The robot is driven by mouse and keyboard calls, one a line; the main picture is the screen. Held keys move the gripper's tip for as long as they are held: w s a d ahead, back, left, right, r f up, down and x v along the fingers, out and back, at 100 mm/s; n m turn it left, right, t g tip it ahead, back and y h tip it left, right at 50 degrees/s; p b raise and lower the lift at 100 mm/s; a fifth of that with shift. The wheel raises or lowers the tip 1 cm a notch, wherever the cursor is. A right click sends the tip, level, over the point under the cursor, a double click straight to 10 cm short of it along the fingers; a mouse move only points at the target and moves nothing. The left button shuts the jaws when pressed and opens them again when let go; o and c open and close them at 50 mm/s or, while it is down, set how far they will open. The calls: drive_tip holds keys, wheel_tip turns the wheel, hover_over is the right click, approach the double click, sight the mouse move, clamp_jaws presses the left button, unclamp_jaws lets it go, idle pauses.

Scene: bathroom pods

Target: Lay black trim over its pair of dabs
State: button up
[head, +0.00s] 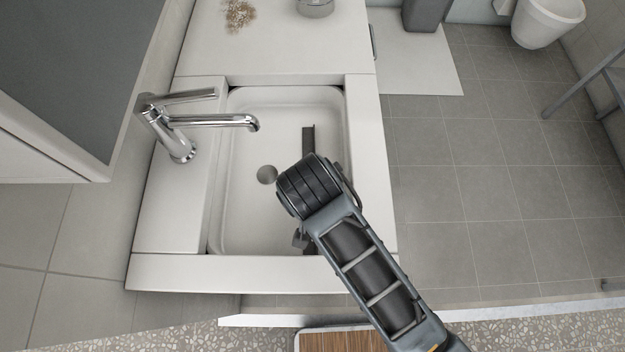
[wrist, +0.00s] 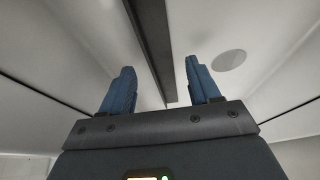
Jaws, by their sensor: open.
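The black trim (head: 308,140) is a thin dark strip lying in the white sink basin (head: 250,180), towards its right side. My arm covers its middle in the head view. In the wrist view the trim (wrist: 153,40) runs from the top edge down between the two blue fingers of my gripper (wrist: 158,66). The gripper is open, with one finger on each side of the strip and a gap to it on both sides. I cannot tell how high the fingertips are above it. No dabs can be made out in either view.
A chrome faucet (head: 175,125) stands on the left ledge and its spout reaches over the basin. The round drain (head: 267,174) lies left of the trim. The counter (head: 290,45) beyond the basin holds a brown dried sprig (head: 239,15) and a metal cup (head: 315,8).

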drive_tip(key=shift+x, duration=0.75)
drive_tip(key=shift+c, duration=0.3)
drive_tip(key=c, duration=1.1)
drive_tip(key=shift+r, duration=0.15)
